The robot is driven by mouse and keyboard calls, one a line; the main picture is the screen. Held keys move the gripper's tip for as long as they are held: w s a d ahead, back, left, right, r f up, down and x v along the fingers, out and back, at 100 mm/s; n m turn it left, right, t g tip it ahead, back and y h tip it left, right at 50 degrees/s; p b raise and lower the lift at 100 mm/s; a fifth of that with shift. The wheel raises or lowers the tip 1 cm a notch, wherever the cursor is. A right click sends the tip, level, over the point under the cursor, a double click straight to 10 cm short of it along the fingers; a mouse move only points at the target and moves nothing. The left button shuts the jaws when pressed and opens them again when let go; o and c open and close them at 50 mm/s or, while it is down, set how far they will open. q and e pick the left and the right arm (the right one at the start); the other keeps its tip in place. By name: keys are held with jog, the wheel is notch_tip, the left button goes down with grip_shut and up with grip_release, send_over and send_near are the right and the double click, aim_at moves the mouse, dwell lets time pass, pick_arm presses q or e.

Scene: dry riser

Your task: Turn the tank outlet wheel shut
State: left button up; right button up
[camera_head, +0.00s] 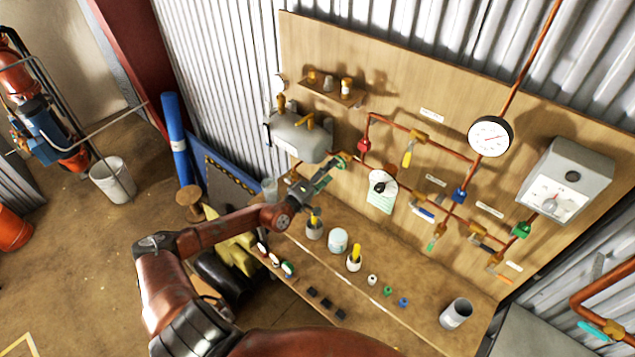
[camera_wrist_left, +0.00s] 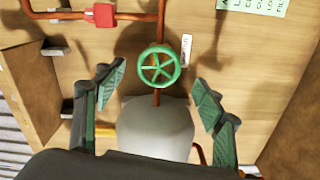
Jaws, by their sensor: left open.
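The tank outlet wheel (camera_wrist_left: 159,67) is a green spoked handwheel on a copper pipe. It shows small in the head view (camera_head: 341,160), beside the grey tank (camera_head: 300,137) on the board. The tank also shows below the wheel in the left wrist view (camera_wrist_left: 156,128). My left gripper (camera_head: 328,174) is close to the wheel. In the left wrist view my left gripper (camera_wrist_left: 159,77) is open, with one green-padded finger on each side of the wheel and a visible gap to both. Nothing is held. My right gripper is not in view.
The wooden board (camera_head: 400,75) carries copper pipes, a round gauge (camera_head: 490,136) and a grey box (camera_head: 567,180). A paper tag (camera_head: 382,193) hangs right of the gripper. Below, the bench holds cups (camera_head: 338,240) and small fittings. A red fitting (camera_wrist_left: 103,15) sits beyond the wheel.

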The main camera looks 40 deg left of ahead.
pick_arm(q)
jog(key=s, duration=0.8)
jog(key=shift+a, duration=0.3)
jog(key=shift+r, duration=0.1)
